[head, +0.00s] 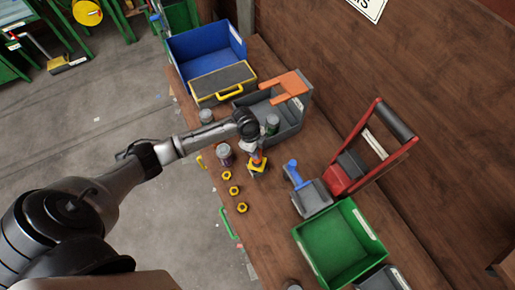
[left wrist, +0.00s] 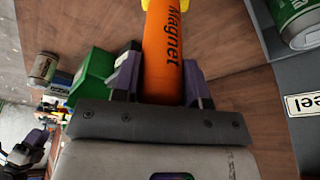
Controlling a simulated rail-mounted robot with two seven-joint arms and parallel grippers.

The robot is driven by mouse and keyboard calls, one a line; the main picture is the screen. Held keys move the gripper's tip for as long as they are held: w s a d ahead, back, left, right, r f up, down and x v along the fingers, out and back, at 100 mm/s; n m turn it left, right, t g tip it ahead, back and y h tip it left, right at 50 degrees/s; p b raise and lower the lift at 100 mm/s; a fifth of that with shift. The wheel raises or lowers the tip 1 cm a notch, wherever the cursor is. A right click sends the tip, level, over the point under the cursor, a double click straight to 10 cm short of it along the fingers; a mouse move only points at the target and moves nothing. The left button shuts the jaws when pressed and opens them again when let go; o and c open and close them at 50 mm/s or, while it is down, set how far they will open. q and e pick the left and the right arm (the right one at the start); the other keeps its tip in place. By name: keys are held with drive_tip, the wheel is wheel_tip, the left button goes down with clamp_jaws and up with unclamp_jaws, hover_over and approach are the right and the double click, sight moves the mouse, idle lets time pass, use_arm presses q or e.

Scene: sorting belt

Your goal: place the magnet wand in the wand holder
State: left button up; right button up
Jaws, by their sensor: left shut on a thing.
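The magnet wand shows in the left wrist view as an orange handle (left wrist: 162,55) lettered "Magnet", with a yellow part at its upper end. My left gripper (left wrist: 155,85) is shut on the handle. In the head view, my left gripper (head: 250,143) is above the belt-side table, with the orange wand (head: 260,155) pointing down below it. A yellow-and-dark piece (head: 258,168) is at its lower end; I cannot tell whether it is the wand's head or the wand holder. A small dark and purple shape at the lower left of the wrist view may be my right gripper (left wrist: 28,148).
Three yellow nuts (head: 234,190) and a can (head: 225,152) are left of the wand. A grey bin (head: 290,133) with an orange piece is behind it. A blue-topped grey item (head: 312,199), a red frame (head: 340,178) and a green bin (head: 330,270) stand to the right.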

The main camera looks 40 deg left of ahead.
use_arm(q)
drive_tip(key=shift+f, duration=0.35)
drive_tip(key=shift+a+f, duration=0.1)
drive_tip(key=shift+f, duration=0.15)
clamp_jaws()
drive_tip(key=o, duration=1)
unclamp_jaws()
drive_tip(key=w+d+v, duration=0.1)
drive_tip(key=v, duration=1.2)
drive_tip(key=s+d+f+n+t, duration=0.1)
drive_tip(key=s+d+f+n, duration=0.4)
drive_tip(key=s+d, duration=0.6)
drive_tip(key=shift+s+a+r+n+t+y, duration=0.15)
drive_tip(key=shift+s+n+t+y, duration=0.25)
drive_tip(key=shift+s+n, duration=1.5)
drive_tip(key=shift+s+a+r+n+t+y, duration=0.2)
drive_tip(key=shift+s+n+y, duration=0.55)
drive_tip(key=shift+s, duration=2.1)
drive_tip(key=shift+s+a+r+n+t+y, duration=0.15)
drive_tip(key=shift+s+n+t+y, duration=0.2)
drive_tip(key=shift+s+n, duration=1.6)
drive_tip(key=shift+s+m, duration=0.4)
drive_tip(key=shift+m, duration=0.1)
